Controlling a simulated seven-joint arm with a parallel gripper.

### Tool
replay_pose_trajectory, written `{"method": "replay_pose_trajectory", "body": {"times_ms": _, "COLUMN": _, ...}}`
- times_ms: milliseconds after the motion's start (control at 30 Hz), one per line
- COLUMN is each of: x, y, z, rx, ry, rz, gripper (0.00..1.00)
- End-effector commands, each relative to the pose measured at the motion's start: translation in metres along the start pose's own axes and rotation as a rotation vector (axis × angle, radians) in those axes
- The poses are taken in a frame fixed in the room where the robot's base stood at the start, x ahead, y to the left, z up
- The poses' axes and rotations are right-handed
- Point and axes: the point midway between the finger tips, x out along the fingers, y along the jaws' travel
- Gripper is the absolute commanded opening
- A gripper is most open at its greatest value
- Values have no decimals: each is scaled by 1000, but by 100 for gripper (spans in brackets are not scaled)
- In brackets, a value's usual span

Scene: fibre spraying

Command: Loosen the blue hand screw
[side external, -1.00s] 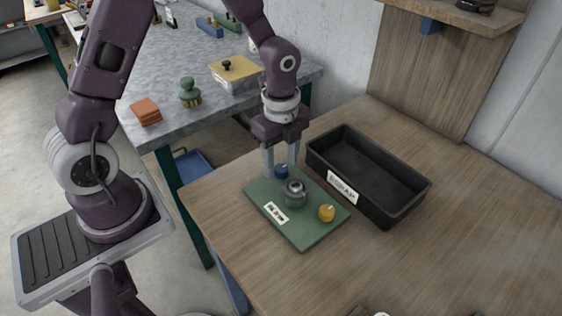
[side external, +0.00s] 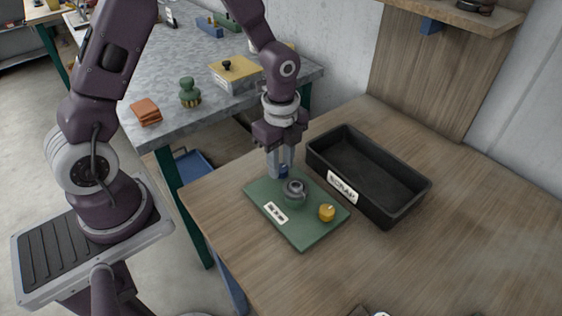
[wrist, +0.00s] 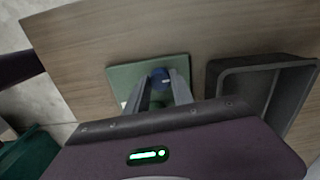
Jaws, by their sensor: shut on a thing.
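The blue hand screw (side external: 284,172) stands at the back corner of a green plate (side external: 302,232) on the wooden table. My gripper (side external: 281,172) points down over that corner, with its fingers shut on the screw, one on each side. In the wrist view the blue screw (wrist: 160,77) shows between the two fingers (wrist: 162,82); part of it is hidden by them. A grey round fitting (side external: 293,191) sits mid-plate, and a yellow hand screw (side external: 327,212) is at the plate's right corner.
A black open tray (side external: 412,207) with a white label stands close behind and right of the plate; it looks empty. The table right of it is clear.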

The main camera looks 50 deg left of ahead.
Motion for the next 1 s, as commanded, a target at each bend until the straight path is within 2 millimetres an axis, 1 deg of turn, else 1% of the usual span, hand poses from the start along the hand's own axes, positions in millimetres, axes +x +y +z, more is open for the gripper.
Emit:
{"method": "replay_pose_trajectory", "body": {"times_ms": 267, "x": -1, "y": 0, "z": 0, "rx": -208, "ry": 0, "rz": -2, "gripper": 0}}
{"method": "replay_pose_trajectory", "body": {"times_ms": 1000, "x": -1, "y": 0, "z": 0, "rx": -914, "ry": 0, "rz": -2, "gripper": 0}}
